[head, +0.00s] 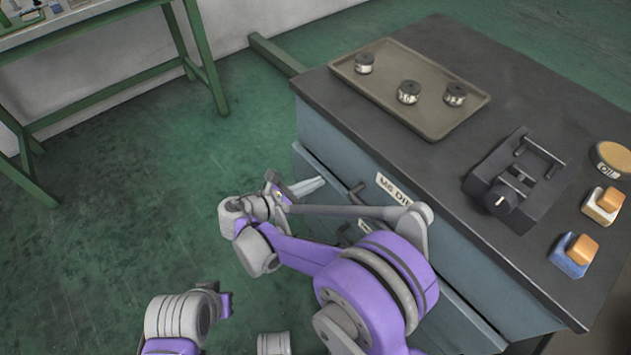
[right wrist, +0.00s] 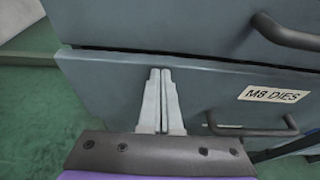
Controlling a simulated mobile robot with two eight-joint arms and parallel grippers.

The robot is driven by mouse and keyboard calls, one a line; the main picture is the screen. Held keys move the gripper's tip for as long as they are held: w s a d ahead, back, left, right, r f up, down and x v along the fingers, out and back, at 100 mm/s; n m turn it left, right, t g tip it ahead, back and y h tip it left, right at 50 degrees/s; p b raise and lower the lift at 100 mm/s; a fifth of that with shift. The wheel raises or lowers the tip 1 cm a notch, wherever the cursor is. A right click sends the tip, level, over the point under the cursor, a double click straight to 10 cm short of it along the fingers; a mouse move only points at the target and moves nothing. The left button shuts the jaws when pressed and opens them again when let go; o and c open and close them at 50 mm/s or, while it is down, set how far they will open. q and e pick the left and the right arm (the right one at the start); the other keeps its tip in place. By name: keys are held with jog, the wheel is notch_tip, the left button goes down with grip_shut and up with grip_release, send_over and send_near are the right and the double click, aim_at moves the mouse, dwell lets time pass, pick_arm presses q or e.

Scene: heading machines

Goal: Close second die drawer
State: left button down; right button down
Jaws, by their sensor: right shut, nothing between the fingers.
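The second die drawer (right wrist: 210,95) is blue-grey, with a label reading M8 DIES (right wrist: 274,94) and a dark bar handle (right wrist: 252,129). Its front edge seems to stand a little out from the drawer above; how far is hard to tell. My right gripper (right wrist: 160,72) is shut and empty. Its fingertips are at the drawer front, near its upper edge and left of the handle; contact cannot be told. In the head view the right gripper (head: 322,182) is beside the cabinet front. My left gripper is not in view.
The upper drawer has a handle (right wrist: 285,34) and a label (head: 393,189). The cabinet top (head: 440,165) holds a tray (head: 431,128) with several dies, a black vise (head: 515,180), a round tin (head: 612,158) and small blocks. Green floor (head: 110,250) is clear at left.

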aim_at(324, 177)
jog(key=shift+s, duration=0.1)
jog(key=shift+w+d+r, duration=0.1)
jog(key=shift+w+d, duration=0.85)
jog(key=shift+d, duration=0.3)
